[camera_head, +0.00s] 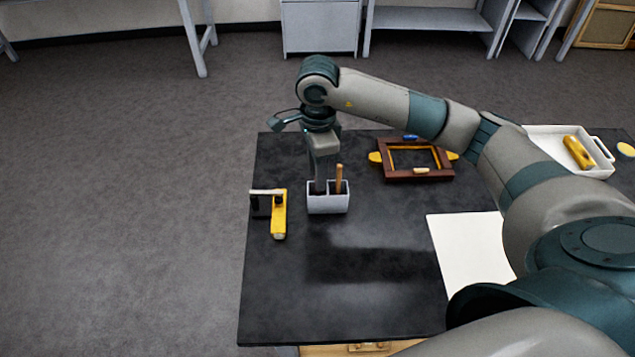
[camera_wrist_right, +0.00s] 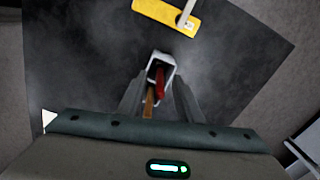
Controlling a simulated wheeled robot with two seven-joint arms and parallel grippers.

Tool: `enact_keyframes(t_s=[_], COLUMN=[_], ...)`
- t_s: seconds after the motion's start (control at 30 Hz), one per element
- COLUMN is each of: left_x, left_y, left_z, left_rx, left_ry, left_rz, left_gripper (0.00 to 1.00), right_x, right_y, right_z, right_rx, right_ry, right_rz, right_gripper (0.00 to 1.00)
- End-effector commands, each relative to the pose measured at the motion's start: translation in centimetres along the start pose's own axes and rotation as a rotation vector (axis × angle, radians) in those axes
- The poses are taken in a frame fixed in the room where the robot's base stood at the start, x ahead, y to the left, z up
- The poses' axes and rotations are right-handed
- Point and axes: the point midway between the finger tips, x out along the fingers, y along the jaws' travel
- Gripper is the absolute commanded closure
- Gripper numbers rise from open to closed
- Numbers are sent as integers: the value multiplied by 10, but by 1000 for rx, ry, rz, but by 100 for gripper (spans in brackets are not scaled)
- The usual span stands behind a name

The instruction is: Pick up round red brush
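The red brush (camera_wrist_right: 160,84) stands in a small white two-compartment holder (camera_head: 328,206) on the black table. In the right wrist view the holder (camera_wrist_right: 163,58) lies beyond the fingertips. A brush with a brown wooden handle (camera_head: 340,180) stands in the holder's right compartment; it also shows in the wrist view (camera_wrist_right: 149,102). My right gripper (camera_head: 321,184) points down over the holder's left part. Its fingers are apart, one on each side of the brushes in the wrist view. In the head view the red brush is hidden by the gripper. My left gripper is out of view.
A yellow tool with a black part (camera_head: 279,214) lies left of the holder. A brown frame (camera_head: 386,175) with yellow parts lies to the right. White paper (camera_head: 465,250) and a white tray (camera_head: 600,172) are farther right. The table front is clear.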

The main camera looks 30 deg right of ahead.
Motion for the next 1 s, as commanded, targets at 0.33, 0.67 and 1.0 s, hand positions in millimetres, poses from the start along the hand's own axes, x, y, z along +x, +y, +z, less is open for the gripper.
enact_keyframes(t_s=[0.33,0.67,1.0], left_x=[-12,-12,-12], left_y=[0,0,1], left_z=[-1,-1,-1], left_rx=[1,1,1], left_ry=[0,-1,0], left_rz=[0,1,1], left_gripper=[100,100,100], right_x=[24,24,24], right_y=[0,0,0], right_z=[0,0,0], right_rx=[-1,-1,-1], right_ry=[0,0,0], right_rz=[0,0,0], right_gripper=[68,68,100])
